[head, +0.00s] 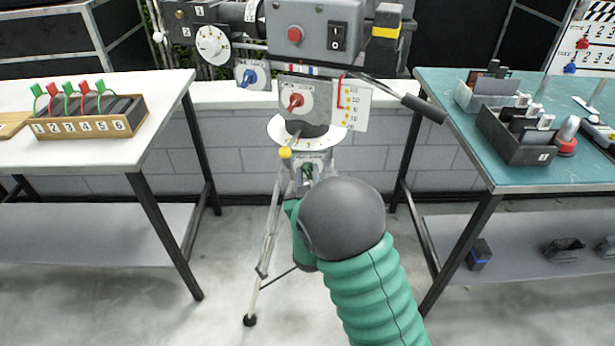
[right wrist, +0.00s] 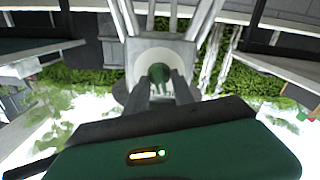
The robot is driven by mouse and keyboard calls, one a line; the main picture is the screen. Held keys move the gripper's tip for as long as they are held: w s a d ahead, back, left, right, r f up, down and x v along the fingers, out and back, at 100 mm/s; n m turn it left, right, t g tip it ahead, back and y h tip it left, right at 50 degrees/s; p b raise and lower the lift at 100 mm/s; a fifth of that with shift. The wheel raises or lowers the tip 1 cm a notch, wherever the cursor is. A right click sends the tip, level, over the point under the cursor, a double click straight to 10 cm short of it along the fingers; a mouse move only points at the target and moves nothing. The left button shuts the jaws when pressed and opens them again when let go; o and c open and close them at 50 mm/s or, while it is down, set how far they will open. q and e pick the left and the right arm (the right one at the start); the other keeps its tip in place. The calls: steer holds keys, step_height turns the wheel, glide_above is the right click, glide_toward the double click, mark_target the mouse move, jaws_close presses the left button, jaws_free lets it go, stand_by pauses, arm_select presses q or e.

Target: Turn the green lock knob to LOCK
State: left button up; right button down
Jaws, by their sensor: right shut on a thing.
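The green lock knob (head: 308,168) is on the tripod head, below the white numbered dial (head: 331,138). My right arm reaches up to it from below, and its dark wrist covers much of the area. My right gripper (head: 307,180) is shut on the knob. In the right wrist view the green knob (right wrist: 159,73) sits between the two grey fingers of the gripper (right wrist: 161,86), in front of a pale round plate (right wrist: 166,58). The LOCK marking and the knob's pointing direction cannot be read. My left gripper is not in view.
Above the knob are a red knob (head: 296,101), a grey box (head: 313,32) with a red button, and a black pan handle (head: 423,108). A yellow knob (head: 285,153) is close by at left. A white table (head: 165,93) and a teal table (head: 450,100) flank the tripod.

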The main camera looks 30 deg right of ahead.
steer(key=m, duration=0.1)
steer(key=m+b, duration=0.1)
steer(key=m, duration=0.1)
steer(key=m+b, duration=0.1)
steer(key=shift+f+m, duration=0.3)
steer(key=m+b, duration=0.3)
steer(key=m, duration=0.1)
steer(key=shift+s+m, duration=0.15)
steer(key=shift+m, duration=0.25)
steer(key=shift+d, duration=0.1)
steer(key=c, duration=1.4)
jaws_free()
steer(key=shift+r, duration=0.1)
steer(key=shift+c, duration=0.2)
steer(key=b+v, duration=1.2)
steer(key=b, duration=0.1)
